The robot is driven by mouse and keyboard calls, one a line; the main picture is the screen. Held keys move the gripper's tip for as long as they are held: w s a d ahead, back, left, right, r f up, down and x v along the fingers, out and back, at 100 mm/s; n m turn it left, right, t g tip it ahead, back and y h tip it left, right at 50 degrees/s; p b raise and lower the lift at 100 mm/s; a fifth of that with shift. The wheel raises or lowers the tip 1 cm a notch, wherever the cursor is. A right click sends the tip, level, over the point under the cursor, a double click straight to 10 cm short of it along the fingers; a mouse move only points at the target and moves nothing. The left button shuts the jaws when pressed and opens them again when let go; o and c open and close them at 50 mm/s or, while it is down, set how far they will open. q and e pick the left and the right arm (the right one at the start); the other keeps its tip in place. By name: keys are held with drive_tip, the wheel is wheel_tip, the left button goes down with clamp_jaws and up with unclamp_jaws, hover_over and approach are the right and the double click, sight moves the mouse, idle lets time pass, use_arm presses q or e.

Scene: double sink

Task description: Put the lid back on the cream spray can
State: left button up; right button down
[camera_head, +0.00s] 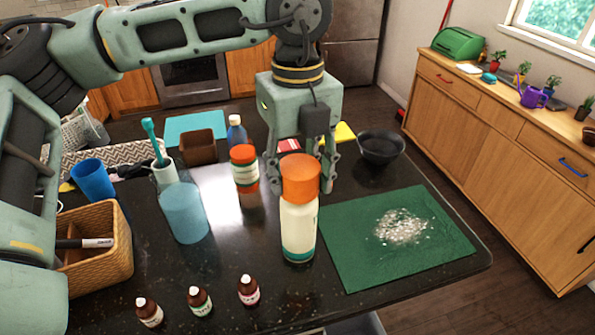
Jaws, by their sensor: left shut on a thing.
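The cream spray can (298,232) stands upright on the dark counter, with a teal band at its base. The orange lid (300,178) is at the top of the can, lined up with it and upright. I cannot tell whether it is fully seated or just above. My left gripper (301,181) comes down from above and is shut on the orange lid, with one finger at each side. The lid hides part of the fingers. My right gripper is not in view.
A bottle with an orange-red cap (244,168) stands close behind left. A blue dispenser (184,210) is to the left, and a green mat (350,255) with white crumbs to the right. Several small brown bottles (199,301) line the front. A dark bowl (380,147) stands behind right.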

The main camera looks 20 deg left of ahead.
use_arm(q)
drive_tip(key=shift+b, duration=0.4)
idle(0.7)
idle(0.3)
drive_tip(key=o, duration=0.9)
drive_tip(key=shift+o, duration=0.3)
drive_tip(key=o, duration=0.5)
drive_tip(key=shift+c, duration=0.2)
drive_tip(key=shift+r+p, duration=1.75)
drive_tip(key=shift+r, duration=1.75)
